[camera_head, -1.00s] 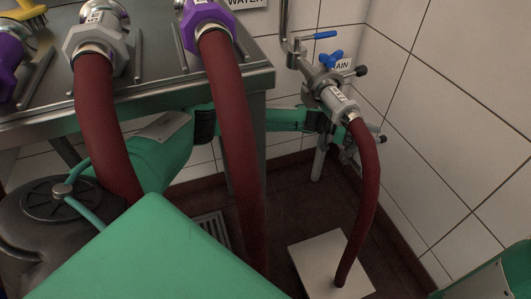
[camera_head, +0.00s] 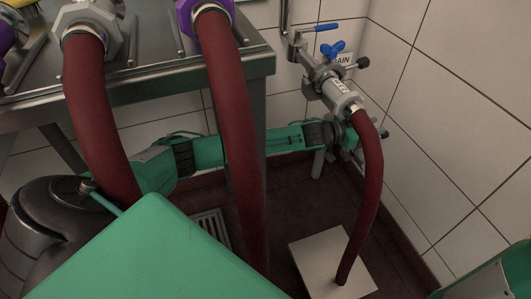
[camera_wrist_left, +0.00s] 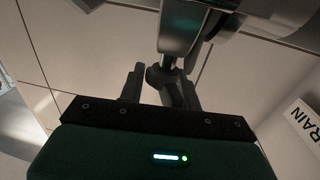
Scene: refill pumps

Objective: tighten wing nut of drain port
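A dark red hose (camera_head: 370,190) hangs from this joint. My left gripper (camera_head: 350,130) is below and behind the joint, partly hidden by the hose. In the left wrist view my left gripper's fingers (camera_wrist_left: 160,90) are apart, with a dark knob-like part (camera_wrist_left: 163,76) on a metal stem between them. I cannot see firm contact on both sides. The wing nut does not clearly show there. My right gripper is out of view.
A blue-handled lever (camera_head: 327,28) is above the joint. A steel table (camera_head: 150,85) with two more hoses stands left, its leg crossing in front of my left arm. The tiled wall (camera_head: 440,130) is close on the right. A pale floor plate (camera_head: 320,262) lies under the hose.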

